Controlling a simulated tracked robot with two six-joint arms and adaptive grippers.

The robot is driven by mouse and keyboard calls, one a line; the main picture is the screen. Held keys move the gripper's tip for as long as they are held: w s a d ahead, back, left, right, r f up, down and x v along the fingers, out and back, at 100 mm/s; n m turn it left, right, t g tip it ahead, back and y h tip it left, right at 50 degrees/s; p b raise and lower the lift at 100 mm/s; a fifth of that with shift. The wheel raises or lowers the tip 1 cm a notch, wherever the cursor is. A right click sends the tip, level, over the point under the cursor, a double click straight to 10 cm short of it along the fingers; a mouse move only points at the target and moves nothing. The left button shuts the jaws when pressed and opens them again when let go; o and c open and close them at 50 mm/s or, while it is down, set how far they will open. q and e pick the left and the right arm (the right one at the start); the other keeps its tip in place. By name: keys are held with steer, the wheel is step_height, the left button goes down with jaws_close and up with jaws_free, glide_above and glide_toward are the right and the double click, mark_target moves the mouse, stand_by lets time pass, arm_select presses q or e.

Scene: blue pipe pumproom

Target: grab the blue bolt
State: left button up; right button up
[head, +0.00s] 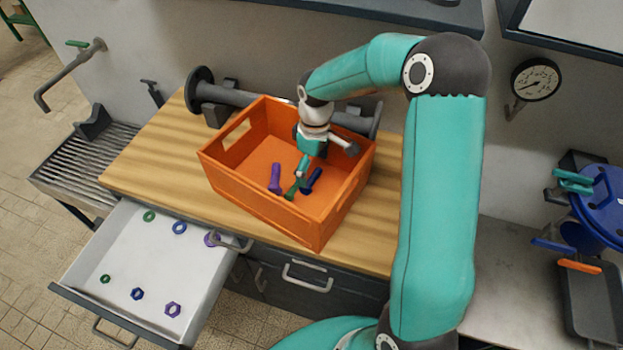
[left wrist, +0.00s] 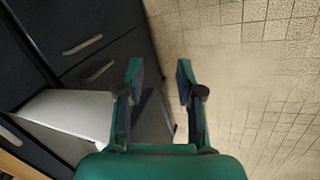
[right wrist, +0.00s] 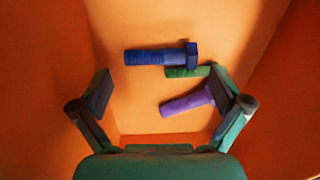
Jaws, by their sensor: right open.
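The blue bolt (head: 312,180) lies in the orange crate (head: 262,195), just right of the green bolt (head: 291,191). In the right wrist view the blue bolt (right wrist: 156,57) lies across the upper middle, its head to the right. My right gripper (head: 326,160) is inside the crate above the bolts, open and empty. Its fingers (right wrist: 162,90) stand wide apart, with the blue bolt beyond their tips. The right finger partly hides the green bolt (right wrist: 188,71) and the purple bolt (right wrist: 186,103). My left gripper (left wrist: 160,72) is open and empty over the floor.
The crate walls surround the right gripper. The crate stands on a wooden worktop (head: 150,165), with a grey flanged pipe (head: 235,97) behind it. An open drawer (head: 135,255) at the left holds several nuts. A pressure gauge (head: 535,80) hangs on the wall.

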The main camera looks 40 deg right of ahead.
steer(key=shift+a+f, duration=0.1)
steer(key=shift+f, duration=1.1)
steer(key=c, duration=1.1)
steer(key=shift+c, duration=0.2)
steer(key=shift+r, duration=0.2)
